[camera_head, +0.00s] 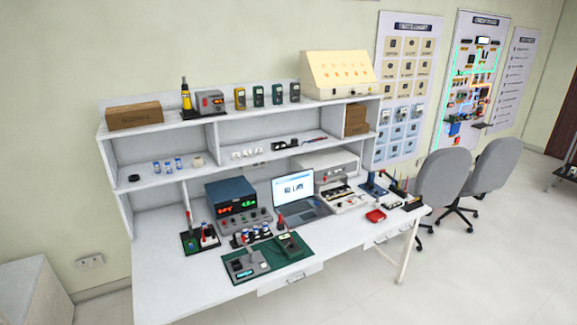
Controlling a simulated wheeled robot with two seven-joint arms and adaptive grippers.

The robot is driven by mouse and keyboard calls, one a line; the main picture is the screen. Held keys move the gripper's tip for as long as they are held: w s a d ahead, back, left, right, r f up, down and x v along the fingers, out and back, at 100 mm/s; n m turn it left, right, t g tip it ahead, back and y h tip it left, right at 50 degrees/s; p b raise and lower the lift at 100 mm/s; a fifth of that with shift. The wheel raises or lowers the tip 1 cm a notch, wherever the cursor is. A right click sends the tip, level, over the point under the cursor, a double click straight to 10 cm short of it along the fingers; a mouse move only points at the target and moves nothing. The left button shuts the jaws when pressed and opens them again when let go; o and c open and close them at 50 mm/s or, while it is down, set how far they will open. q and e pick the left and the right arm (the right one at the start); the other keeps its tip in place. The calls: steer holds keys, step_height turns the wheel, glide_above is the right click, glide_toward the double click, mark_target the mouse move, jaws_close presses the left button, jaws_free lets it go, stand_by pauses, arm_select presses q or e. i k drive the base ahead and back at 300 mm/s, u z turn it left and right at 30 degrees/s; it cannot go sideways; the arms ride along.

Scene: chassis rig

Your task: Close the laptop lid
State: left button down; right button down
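The laptop (300,197) stands on the white workbench, a little right of the middle of the view. Its lid (293,187) is open and upright, with a lit screen facing the front. Its keyboard base (304,213) lies flat on the bench, partly hidden at the front left by small tools. Neither of my grippers shows in the head view.
The white workbench (180,287) carries a power supply (232,199) left of the laptop and a white device (343,197) right of it. A green mat (245,266) with tools lies in front. Shelves (240,127) rise behind. Two grey chairs (445,178) stand right.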

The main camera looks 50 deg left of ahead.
mark_target(294, 186)
steer(key=u, duration=0.3)
steer(key=i, duration=1.65)
steer(key=u, duration=1.4)
steer(key=i, duration=0.85)
steer(key=u, duration=1.05)
